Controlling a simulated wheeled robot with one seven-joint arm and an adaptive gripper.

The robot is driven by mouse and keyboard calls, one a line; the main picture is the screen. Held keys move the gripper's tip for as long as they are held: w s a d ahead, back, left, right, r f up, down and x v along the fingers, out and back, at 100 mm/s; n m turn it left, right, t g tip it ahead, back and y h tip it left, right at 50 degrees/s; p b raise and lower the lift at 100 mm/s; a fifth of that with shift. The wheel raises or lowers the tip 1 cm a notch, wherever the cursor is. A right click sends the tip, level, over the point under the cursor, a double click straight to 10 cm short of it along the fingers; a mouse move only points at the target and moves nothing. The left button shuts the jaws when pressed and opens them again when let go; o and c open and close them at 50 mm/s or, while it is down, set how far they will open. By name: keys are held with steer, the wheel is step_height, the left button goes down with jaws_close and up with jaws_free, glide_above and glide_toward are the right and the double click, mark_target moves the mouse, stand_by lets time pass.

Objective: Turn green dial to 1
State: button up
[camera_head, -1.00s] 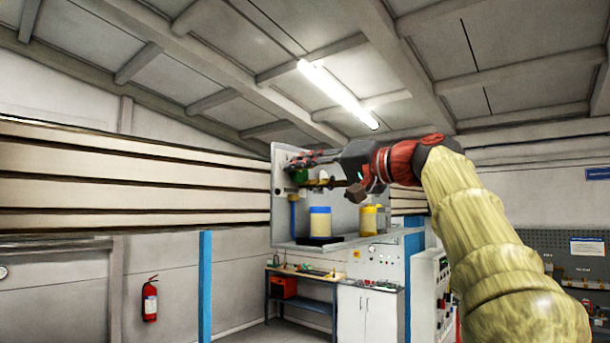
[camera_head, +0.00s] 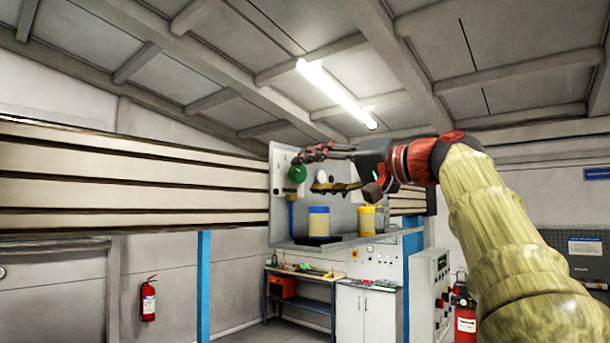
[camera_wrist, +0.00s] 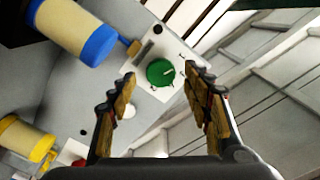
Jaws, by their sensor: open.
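The green dial (camera_head: 297,174) is a round knob on a pale plate (camera_head: 280,172) at the left end of the shelf unit. In the wrist view the dial (camera_wrist: 160,72) shows a light pointer line, with small marks around it on the plate (camera_wrist: 144,62). My gripper (camera_head: 318,170) is open and stands to the right of the dial, apart from it. In the wrist view my gripper's fingers (camera_wrist: 160,88) are spread wide, with the dial between and beyond their tips. The marks are too small to read.
A blue-lidded jar (camera_head: 319,222) and a yellow container (camera_head: 367,220) stand on the shelf (camera_head: 345,240) below my gripper. The jar (camera_wrist: 75,30) is also close at the upper left in the wrist view. White slats (camera_head: 130,190) run left of the unit.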

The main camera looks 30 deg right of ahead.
steer(key=v, duration=0.9)
stand_by(0.4)
